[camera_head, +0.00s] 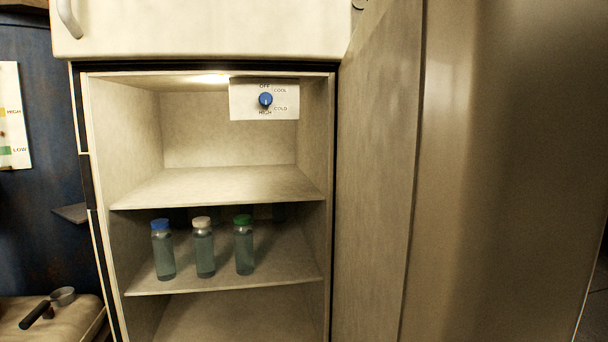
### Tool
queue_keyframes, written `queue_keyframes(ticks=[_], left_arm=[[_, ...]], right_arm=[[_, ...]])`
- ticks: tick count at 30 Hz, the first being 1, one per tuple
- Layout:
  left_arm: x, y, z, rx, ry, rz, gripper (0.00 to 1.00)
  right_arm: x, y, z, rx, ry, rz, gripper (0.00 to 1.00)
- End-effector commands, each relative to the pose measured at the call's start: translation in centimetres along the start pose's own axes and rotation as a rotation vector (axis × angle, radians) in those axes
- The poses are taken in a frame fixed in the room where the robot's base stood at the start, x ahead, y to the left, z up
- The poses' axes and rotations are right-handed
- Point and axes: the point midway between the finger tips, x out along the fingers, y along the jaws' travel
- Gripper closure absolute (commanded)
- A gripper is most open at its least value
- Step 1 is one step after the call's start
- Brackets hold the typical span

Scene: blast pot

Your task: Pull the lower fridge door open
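The lower fridge door (375,190) stands wide open, swung out to the right, with its inner face toward the compartment. The lower compartment is lit and open to view, with an upper shelf (220,187) that is bare. Neither my left nor my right gripper is in the head view. The door's handle is not visible.
Three bottles with blue (163,250), white (203,248) and green (244,246) caps stand on the middle shelf. A control panel with a blue knob (265,100) is at the upper right inside. The upper door (200,30) is shut.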

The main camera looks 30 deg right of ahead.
Motion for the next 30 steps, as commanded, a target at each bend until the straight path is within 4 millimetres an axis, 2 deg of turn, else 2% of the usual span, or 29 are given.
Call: queue_keyframes(ticks=[13,14,21,30], left_arm=[[0.10,0.02,0.03,0.000,0.000,0.000,0.50],[0.10,0.02,0.03,0.000,0.000,0.000,0.50],[0.10,0.05,0.03,-0.002,0.000,0.001,0.50],[0.11,0.11,0.03,-0.004,0.000,0.003,0.50]], right_arm=[[-0.43,0.08,-0.12,0.002,0.003,-0.003,1.00],[-0.43,0.08,-0.13,0.002,0.003,-0.003,0.66],[-0.41,0.09,-0.09,0.002,0.002,-0.003,0.39],[-0.59,0.06,-0.07,0.001,0.001,-0.003,0.37]])
